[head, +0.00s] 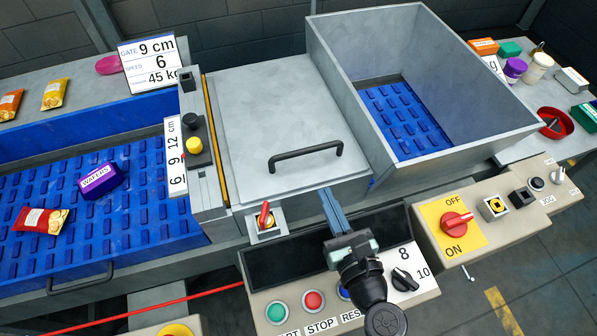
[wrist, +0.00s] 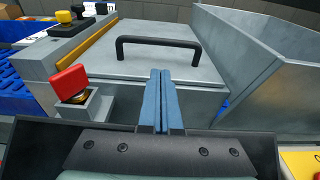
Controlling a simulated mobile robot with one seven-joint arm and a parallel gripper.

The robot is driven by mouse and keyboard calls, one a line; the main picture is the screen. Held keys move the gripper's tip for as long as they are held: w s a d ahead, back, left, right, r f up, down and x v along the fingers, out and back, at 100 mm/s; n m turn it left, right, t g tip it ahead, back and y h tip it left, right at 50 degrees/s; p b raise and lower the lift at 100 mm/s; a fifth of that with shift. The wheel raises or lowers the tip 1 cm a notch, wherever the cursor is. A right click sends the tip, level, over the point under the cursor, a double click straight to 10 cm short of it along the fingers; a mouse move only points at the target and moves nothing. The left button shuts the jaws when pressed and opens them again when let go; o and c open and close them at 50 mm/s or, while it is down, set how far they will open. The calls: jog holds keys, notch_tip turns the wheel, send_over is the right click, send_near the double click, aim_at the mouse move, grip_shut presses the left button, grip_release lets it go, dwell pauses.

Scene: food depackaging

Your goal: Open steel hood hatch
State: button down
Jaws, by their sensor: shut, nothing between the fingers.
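The steel hood hatch (head: 275,110) is a flat grey lid with a black bar handle (head: 306,157) near its front edge. The hatch looks closed, lying flat over the housing. In the wrist view the handle (wrist: 158,42) stands just beyond my fingertips. My gripper (head: 328,196) is shut and empty, its blue fingers together. It is in front of the hatch's front edge, below the handle and apart from it. In the wrist view the shut fingers (wrist: 161,75) point at the hatch front.
A red latch knob (head: 264,215) sits at the hatch's front left corner. An open steel hopper (head: 450,110) walls the right side. A yellow-black post (head: 194,146) stands left. The control panel (head: 262,300) with buttons lies below my gripper.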

aim_at(312, 169)
jog(key=x, duration=1)
jog(key=shift+d+p, duration=0.15)
jog(key=shift+p, duration=0.15)
jog(key=shift+r, duration=0.15)
